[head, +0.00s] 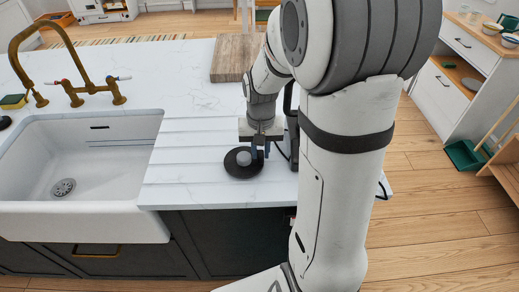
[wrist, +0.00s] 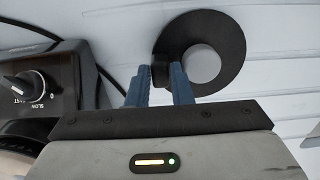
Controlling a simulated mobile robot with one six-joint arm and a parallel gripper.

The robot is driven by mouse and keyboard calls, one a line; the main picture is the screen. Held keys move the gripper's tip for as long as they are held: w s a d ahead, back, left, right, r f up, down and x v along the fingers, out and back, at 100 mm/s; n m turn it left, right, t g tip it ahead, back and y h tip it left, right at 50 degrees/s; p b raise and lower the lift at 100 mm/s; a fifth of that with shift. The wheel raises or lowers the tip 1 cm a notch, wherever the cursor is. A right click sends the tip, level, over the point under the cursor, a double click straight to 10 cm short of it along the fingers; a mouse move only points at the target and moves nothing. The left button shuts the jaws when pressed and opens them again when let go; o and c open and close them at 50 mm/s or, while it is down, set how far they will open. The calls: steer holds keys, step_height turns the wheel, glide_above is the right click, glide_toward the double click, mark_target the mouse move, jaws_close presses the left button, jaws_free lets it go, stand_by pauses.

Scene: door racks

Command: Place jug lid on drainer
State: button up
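The jug lid (head: 243,162) is a round black disc with a grey knob on top. It appears to lie flat on the drainer (head: 190,172), the grooved white counter right of the sink. My gripper (head: 262,150) points down at the lid's right side in the head view. In the wrist view the lid (wrist: 232,50) is beyond my blue fingertips (wrist: 160,82). A small black tab at the lid's edge fills the gap between them, with a finger against each side. Whether the lid presses fully on the surface is hard to tell.
A white sink (head: 85,165) with a brass tap (head: 85,90) is to the left. A wooden board (head: 235,57) lies behind. A black appliance with a dial (wrist: 28,88) and a cable stands close beside my gripper. The grooves left of the lid are clear.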

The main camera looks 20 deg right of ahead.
steer(key=o, duration=0.4)
steer(key=shift+c, duration=0.2)
step_height(320, 180, up, 12)
steer(key=s+a+n+t, duration=0.3)
steer(key=s+a, duration=0.1)
steer(key=s, duration=0.9)
steer(key=shift+s+a+f+n, duration=0.25)
steer(key=shift+f+n, duration=0.05)
steer(key=shift+f, duration=0.15)
